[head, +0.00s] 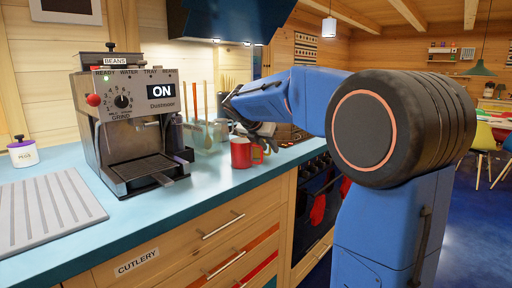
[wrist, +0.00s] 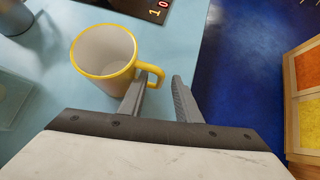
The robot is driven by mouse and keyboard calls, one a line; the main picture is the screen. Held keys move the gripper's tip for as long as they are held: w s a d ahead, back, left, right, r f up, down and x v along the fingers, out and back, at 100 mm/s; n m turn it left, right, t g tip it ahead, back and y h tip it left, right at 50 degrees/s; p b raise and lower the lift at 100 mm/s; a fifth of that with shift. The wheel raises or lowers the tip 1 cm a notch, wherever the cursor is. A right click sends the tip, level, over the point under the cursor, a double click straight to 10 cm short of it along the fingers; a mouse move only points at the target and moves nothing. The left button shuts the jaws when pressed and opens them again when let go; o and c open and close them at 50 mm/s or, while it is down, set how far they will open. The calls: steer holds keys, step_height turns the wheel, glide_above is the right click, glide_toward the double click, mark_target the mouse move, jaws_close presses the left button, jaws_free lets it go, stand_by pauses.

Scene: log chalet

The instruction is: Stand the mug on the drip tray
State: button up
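A mug (wrist: 103,52) with a yellow rim, yellow handle and pale inside stands upright on the counter in the wrist view, left of my gripper. In the head view a red mug (head: 240,153) stands on the counter below my gripper; its far side is hidden. My gripper (wrist: 160,88) is open, with its fingers apart at the mug's handle. The left finger overlaps the handle; I cannot tell whether they touch. The drip tray (head: 150,168) is a dark grated ledge at the foot of the coffee machine (head: 127,105) and looks empty.
A grey ribbed draining board (head: 45,210) and a white jar (head: 23,153) are left of the machine. Glass containers (head: 200,134) and wooden sticks stand behind the mug. The counter (head: 215,178) between mug and machine is clear. A hob and oven (head: 318,190) are at right.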

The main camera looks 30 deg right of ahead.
jaws_close()
steer(key=shift+r, duration=0.1)
step_height(320, 180, up, 10)
stand_by(0.5)
